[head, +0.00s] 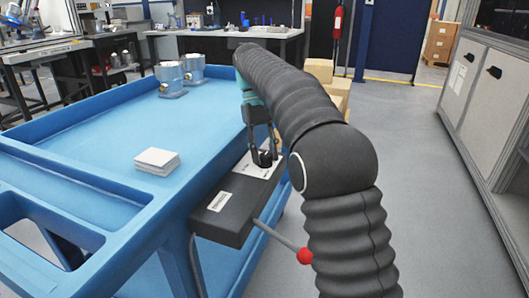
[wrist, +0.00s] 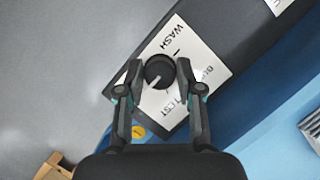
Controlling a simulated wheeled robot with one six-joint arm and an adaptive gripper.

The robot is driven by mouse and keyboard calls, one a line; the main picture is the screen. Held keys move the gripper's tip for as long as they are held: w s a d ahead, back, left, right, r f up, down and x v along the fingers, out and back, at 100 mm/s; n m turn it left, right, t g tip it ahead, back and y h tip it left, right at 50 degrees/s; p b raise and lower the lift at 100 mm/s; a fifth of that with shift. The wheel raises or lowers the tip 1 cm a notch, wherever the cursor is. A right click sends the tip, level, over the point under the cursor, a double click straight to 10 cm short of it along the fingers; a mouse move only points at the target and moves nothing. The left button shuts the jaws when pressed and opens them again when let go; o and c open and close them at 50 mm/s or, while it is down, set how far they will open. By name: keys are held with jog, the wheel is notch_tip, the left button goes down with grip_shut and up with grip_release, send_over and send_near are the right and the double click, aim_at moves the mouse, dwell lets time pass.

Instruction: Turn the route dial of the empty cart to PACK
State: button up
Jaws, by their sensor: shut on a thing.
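The route dial is a round black knob (wrist: 158,70) on a white label plate (wrist: 205,68) in the wrist view. WASH and TEST are readable on the plate; another word is partly covered by a finger, and I cannot read PACK. A pale mark shows at the knob's lower edge; its exact direction is unclear. My gripper (wrist: 158,76) is shut on the dial, one finger on each side. In the head view my gripper (head: 262,158) reaches down to the dark control box (head: 232,208) on the blue cart (head: 95,122). The cart carries grey-blue housings (head: 171,80) at its far end.
A stack of white cards (head: 157,161) lies on the cart top. A lever with a red ball (head: 305,256) sticks out from the control box. Cardboard boxes (head: 319,70) stand behind my arm. Grey cabinets (head: 478,88) line the right; the floor between is clear.

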jog(key=shift+f, duration=0.1)
jog(key=o, duration=1.2)
jog(key=shift+c, duration=0.2)
